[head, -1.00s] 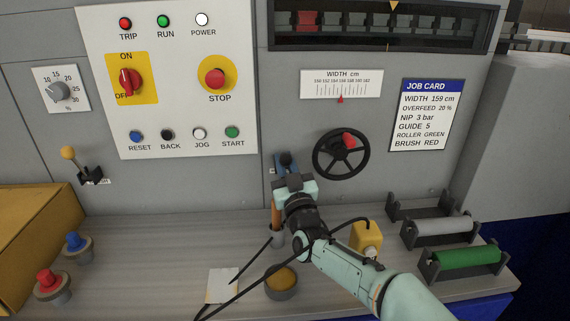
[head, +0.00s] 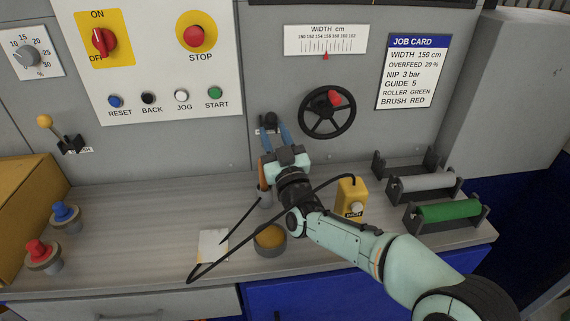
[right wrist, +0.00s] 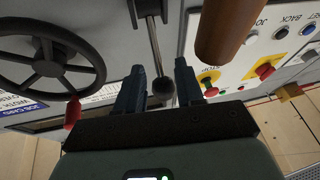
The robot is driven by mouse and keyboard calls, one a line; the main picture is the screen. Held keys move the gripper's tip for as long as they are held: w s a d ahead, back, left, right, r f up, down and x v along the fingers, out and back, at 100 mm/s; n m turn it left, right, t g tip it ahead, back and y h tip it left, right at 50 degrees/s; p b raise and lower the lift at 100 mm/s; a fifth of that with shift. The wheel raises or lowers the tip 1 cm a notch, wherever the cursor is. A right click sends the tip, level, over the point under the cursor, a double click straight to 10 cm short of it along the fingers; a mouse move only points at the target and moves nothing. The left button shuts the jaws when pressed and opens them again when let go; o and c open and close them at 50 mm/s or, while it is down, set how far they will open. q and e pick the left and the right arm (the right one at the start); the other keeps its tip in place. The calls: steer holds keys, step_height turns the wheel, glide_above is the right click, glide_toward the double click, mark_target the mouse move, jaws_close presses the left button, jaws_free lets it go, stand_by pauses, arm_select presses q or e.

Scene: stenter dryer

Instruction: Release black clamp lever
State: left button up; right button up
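The lever's base is partly hidden in the head view. My left gripper is not in view.
A brown-handled tool (head: 263,175) stands in a holder close to the right gripper. The black handwheel (head: 327,112) with a red knob is to the right. A yellow box (head: 351,197), a round brown-topped pot (head: 270,238) and rollers (head: 446,211) are on the worktop.

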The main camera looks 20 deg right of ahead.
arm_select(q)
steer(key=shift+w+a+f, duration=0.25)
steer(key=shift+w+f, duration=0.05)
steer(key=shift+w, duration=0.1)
arm_select(e)
steer(key=v, duration=0.9)
steer(key=shift+s, duration=0.4)
steer(key=shift+o, duration=0.3)
steer(key=shift+f, duration=0.15)
